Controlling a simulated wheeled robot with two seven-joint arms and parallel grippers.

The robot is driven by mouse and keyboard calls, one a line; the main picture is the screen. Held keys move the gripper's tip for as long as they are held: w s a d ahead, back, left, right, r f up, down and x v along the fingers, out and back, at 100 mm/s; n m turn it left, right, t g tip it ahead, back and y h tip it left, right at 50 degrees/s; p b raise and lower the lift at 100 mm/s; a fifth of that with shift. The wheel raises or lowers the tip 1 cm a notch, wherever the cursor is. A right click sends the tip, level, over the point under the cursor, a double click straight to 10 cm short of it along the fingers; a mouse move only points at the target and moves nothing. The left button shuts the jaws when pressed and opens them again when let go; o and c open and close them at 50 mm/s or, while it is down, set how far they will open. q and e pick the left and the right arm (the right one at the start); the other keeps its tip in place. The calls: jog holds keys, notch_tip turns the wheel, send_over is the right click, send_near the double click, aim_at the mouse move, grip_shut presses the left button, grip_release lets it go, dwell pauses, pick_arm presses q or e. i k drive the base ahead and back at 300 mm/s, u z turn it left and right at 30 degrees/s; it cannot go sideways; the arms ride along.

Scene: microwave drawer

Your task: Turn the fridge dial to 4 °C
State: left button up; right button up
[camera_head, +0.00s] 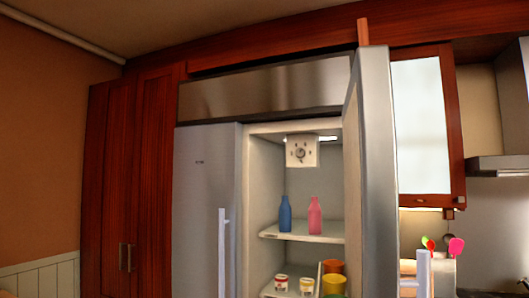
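The fridge (207,185) stands ahead with its right-hand door (378,170) swung open and its left door shut. The fridge dial (300,153) sits on a pale square panel near the top of the open compartment, at the back under a lit lamp. The marks around the dial are too small to read, so I cannot tell its setting. Neither of my grippers shows in the head view.
A blue bottle (285,214) and a pink bottle (315,215) stand on the shelf (300,237) below the dial. Small jars and orange and yellow containers are lower down. The open door bounds the compartment's right side. Wooden cabinets flank the fridge.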

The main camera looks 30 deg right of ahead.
aim_at(300, 152)
jog(key=i, duration=2.2)
jog(key=z, duration=0.85)
